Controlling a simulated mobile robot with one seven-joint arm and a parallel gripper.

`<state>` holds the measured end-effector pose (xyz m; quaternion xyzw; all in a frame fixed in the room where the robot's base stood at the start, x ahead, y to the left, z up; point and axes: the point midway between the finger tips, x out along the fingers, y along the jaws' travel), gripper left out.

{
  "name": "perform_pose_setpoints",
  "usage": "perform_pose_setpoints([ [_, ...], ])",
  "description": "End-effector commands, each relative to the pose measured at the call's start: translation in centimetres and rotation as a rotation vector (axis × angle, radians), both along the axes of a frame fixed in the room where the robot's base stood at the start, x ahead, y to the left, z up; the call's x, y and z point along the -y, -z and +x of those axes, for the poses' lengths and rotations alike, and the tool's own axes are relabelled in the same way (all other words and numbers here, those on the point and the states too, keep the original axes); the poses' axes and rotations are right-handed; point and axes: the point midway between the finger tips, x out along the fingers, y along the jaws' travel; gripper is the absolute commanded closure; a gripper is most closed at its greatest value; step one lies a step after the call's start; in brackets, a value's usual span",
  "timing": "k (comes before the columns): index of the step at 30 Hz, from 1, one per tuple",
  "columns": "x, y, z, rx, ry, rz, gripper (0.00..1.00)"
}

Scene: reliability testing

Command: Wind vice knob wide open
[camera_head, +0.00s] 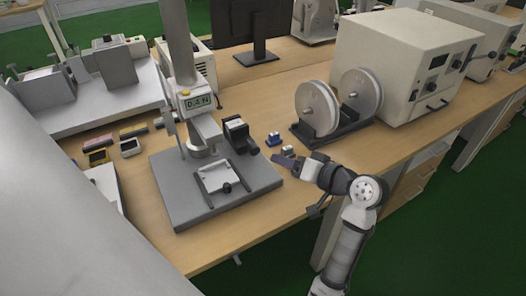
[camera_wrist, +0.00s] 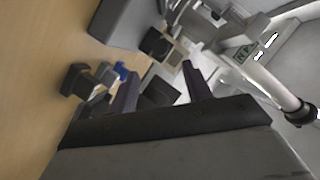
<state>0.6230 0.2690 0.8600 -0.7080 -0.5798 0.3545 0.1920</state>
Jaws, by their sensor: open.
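A force test stand with a grey base plate (camera_head: 178,210) stands on the bench in the head view. A pale, frame-like fixture (camera_head: 213,176) that looks like the vice lies on this plate, with a small dark knob (camera_head: 227,187) at its near side. My gripper (camera_head: 297,185) is open and empty to the right of the plate, apart from the knob. In the wrist view my gripper's dark fingers (camera_wrist: 160,76) stand wide apart. The stand's display (camera_wrist: 243,54) shows beyond them. I cannot clearly make out the knob in the wrist view.
A black block (camera_head: 238,136) stands by the column. A small blue-based part (camera_head: 273,140) and a small grey part (camera_head: 295,149) lie near my gripper. A twin-reel stand (camera_head: 328,132) and a large beige cabinet (camera_head: 400,65) stand behind. The bench in front of the plate is clear.

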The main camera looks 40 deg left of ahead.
Motion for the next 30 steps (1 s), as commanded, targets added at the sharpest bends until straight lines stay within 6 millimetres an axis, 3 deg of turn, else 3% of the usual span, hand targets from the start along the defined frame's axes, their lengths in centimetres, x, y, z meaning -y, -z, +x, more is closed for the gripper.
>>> perform_pose_setpoints([
  [9, -6.6, 1.8, 0.4, 0.0, -0.004, -0.003, 0.51],
  [15, -9.8, 2.7, 0.7, 0.001, -0.001, -0.001, 0.51],
  [21, -11.3, 3.2, 0.9, 0.002, -0.001, 0.0, 0.51],
  [30, -11.5, 3.3, 0.9, 0.002, 0.001, -0.001, 0.51],
])
